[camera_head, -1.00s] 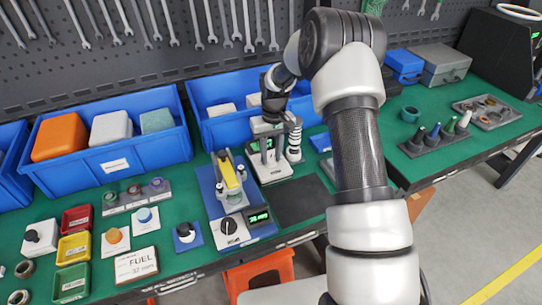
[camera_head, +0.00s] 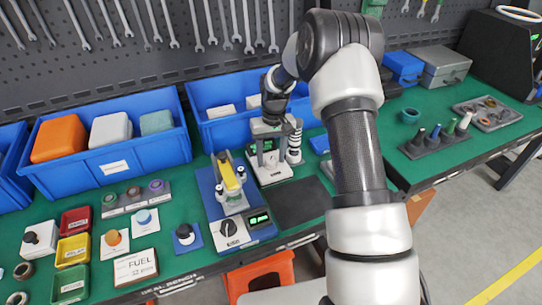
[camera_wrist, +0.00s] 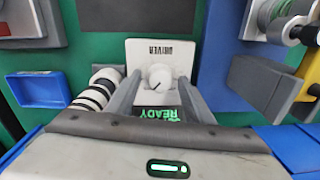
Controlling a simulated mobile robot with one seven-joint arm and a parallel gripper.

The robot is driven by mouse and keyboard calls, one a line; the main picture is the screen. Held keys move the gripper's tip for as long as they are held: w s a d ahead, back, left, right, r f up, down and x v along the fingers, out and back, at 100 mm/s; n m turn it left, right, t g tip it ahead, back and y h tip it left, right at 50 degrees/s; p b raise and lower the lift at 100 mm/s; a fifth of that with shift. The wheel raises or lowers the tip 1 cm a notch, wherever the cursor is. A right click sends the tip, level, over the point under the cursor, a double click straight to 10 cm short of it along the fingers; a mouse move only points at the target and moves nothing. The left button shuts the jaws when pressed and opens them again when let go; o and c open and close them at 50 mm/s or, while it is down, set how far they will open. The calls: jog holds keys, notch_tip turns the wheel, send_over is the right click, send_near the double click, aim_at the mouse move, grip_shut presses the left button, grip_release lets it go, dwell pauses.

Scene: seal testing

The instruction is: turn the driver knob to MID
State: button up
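The driver unit (camera_wrist: 160,53) is a white panel with an upside-down DRIVER label in the wrist view. Its round white knob (camera_wrist: 160,76) has a dark pointer line toward the lower left in the picture. I cannot read any position marks around it. A green READY display (camera_wrist: 158,114) shows below the knob, partly hidden by my gripper. My gripper (camera_wrist: 160,84) is open, its two grey fingers on either side of the knob with gaps between. In the head view the driver unit (camera_head: 270,174) stands at the bench's middle under my gripper (camera_head: 272,145); the knob is hidden there.
A black-and-white striped cylinder (camera_wrist: 97,90) stands close beside the left finger. A rig with a yellow part (camera_head: 230,180) and a black knob (camera_head: 228,228) stands left of the driver unit. Blue bins (camera_head: 108,148) line the back. A dark mat (camera_head: 299,199) lies clear in front.

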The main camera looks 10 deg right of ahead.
aim_at(273, 159)
notch_tip(273, 159, up, 17)
jog(key=shift+d+r+p, duration=0.2)
jog(key=shift+d+p, duration=0.2)
jog(key=shift+p, duration=0.05)
dwell(1.3)
